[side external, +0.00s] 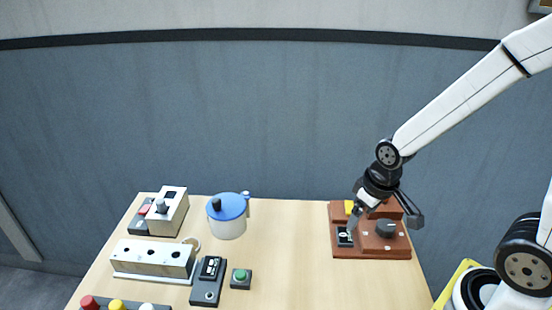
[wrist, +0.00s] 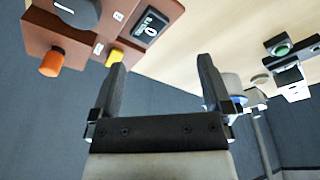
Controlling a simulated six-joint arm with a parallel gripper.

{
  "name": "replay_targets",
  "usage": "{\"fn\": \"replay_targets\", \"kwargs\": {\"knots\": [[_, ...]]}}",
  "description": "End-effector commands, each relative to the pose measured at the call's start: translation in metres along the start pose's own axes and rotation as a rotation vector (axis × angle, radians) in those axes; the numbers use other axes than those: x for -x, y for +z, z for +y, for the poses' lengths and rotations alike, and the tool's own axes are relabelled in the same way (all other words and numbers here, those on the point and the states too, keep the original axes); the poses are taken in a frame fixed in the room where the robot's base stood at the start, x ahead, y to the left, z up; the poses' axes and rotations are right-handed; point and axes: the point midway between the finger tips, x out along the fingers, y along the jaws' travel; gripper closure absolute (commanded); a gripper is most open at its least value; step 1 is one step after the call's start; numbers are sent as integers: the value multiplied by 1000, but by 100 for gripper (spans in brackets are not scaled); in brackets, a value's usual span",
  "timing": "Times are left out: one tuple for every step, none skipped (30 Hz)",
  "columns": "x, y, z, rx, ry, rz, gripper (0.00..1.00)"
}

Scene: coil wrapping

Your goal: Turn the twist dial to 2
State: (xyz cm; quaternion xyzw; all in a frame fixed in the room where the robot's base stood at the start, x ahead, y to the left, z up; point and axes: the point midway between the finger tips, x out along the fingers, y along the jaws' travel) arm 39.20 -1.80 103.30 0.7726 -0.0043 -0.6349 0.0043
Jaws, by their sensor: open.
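The twist dial (side external: 386,228) is a dark round knob on the red-brown box at the right of the table in the side view. In the wrist view the dial (wrist: 78,10) is cut off by the top edge and bears a light mark. A small dark display (wrist: 150,25) beside it seems to read 0; it also shows in the side view (side external: 345,238). My gripper (side external: 384,214) is open over the box, its fingers spread to either side. In the wrist view my gripper (wrist: 161,68) has nothing between its fingers, and the dial lies up and left of them.
The red-brown box (side external: 371,253) also carries a yellow button (wrist: 114,58) and an orange knob (wrist: 54,64). A blue-lidded pot (side external: 227,226), a green button box (side external: 241,278) and several other devices stand at the left. The table's middle (side external: 290,250) is clear.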

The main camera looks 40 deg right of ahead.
Motion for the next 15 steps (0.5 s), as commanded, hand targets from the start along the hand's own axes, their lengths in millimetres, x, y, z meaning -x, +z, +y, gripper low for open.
{"fn": "replay_targets", "kwargs": {"knots": [[-1, 0, 9, -6, 5, -15, 0], [-1, 1, 14, -7, 7, -26, 0], [-1, 1, 21, -7, 9, -41, 0], [-1, 2, 27, -7, 11, -54, 0], [-1, 4, 33, -8, 11, -67, 0], [-2, 5, 41, -8, 12, -83, 0], [-2, 6, 47, -8, 11, -96, 0], [-2, 8, 53, -7, 10, -109, 0], [-1, 10, 60, -7, 8, -125, 0], [-1, 11, 66, -7, 7, -135, 0], [-1, 12, 70, -6, 4, -146, 0], [-1, 14, 76, -6, 1, -158, 0], [-1, 16, 80, -5, -2, -167, 0], [-1, 17, 83, -5, -4, -175, 0], [0, 18, 86, -4, -6, -181, 0]]}}
